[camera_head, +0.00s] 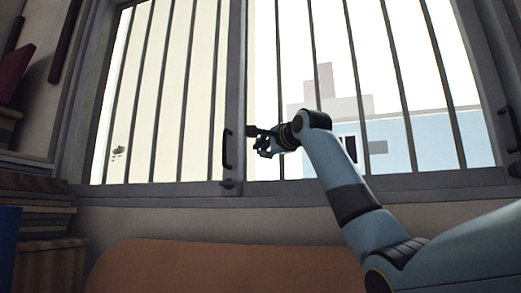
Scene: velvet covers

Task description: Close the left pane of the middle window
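A wide barred window fills the upper view. Its left pane (233,90) has a grey vertical frame edge near the middle of the picture, with a dark handle (227,150) on it. A small latch-like part (228,184) sits at the bottom of that edge. My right gripper (257,142) is just right of the handle, close to the frame edge. Whether it touches the frame I cannot tell. Its fingers are small and dark, and I cannot tell how far apart they are. My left gripper is out of view.
An orange rounded surface (220,268) lies below the sill (290,195). Stacked books or boards (38,195) and a blue object (9,245) stand at the left. Another dark handle (506,125) is at the right frame. Vertical bars (280,90) cross the window.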

